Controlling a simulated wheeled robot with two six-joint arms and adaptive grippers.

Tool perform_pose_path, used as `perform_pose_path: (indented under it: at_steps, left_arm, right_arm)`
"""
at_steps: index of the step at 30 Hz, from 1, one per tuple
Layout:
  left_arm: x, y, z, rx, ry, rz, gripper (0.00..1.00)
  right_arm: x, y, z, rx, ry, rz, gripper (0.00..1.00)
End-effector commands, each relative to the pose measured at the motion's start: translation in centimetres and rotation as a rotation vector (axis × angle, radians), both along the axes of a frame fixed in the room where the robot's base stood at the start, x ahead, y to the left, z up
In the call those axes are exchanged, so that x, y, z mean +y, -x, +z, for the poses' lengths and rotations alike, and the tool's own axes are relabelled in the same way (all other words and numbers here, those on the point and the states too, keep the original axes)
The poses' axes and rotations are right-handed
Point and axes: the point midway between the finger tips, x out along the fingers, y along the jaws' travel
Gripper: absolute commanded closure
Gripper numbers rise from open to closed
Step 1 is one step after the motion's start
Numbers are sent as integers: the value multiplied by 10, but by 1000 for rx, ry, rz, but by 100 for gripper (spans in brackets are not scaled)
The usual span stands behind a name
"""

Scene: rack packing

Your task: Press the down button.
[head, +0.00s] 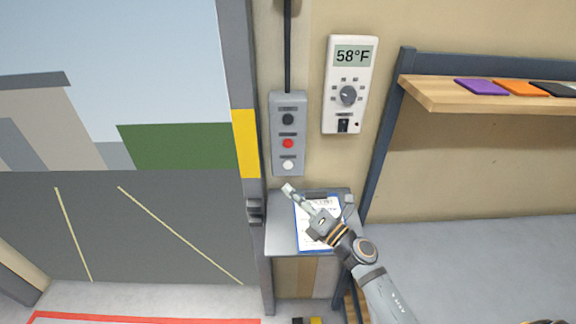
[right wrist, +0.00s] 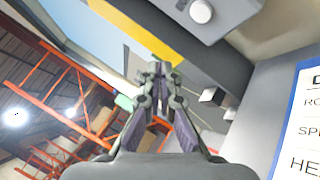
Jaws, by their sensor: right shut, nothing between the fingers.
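A grey control box (head: 288,104) is mounted on the wall beside the door frame, with a black button (head: 288,119) on top, a red button (head: 288,143) in the middle and a white button (head: 288,165) at the bottom. The button labels are too small to read. My right gripper (head: 287,188) is shut and empty, just below the box and apart from it. In the right wrist view, the shut fingers (right wrist: 160,70) point up, and the white button (right wrist: 201,12) shows above and to their right. My left gripper is not in view.
A small grey stand (head: 285,237) with a clipboard (head: 309,238) lies under my right arm. A thermostat (head: 350,118) reading 58°F hangs right of the box. A wooden shelf (head: 430,96) is farther right. The open doorway is at left.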

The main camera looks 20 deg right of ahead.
Motion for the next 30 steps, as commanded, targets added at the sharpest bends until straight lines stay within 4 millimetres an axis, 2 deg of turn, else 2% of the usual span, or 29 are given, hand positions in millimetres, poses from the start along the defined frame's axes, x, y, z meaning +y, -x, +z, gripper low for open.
perform_pose_path:
  at_steps: [3, 7, 16, 30]
  left_arm:
    - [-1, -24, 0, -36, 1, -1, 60]
    - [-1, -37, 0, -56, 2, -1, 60]
    - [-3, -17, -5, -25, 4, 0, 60]
    - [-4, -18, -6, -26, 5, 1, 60]
  right_arm:
    - [-5, -18, 0, -3, 2, -1, 100]
    - [-10, -36, 0, -1, 1, 0, 100]
    - [-19, -64, 0, 0, -1, 0, 100]
    - [-19, -68, 0, 0, -1, 0, 100]
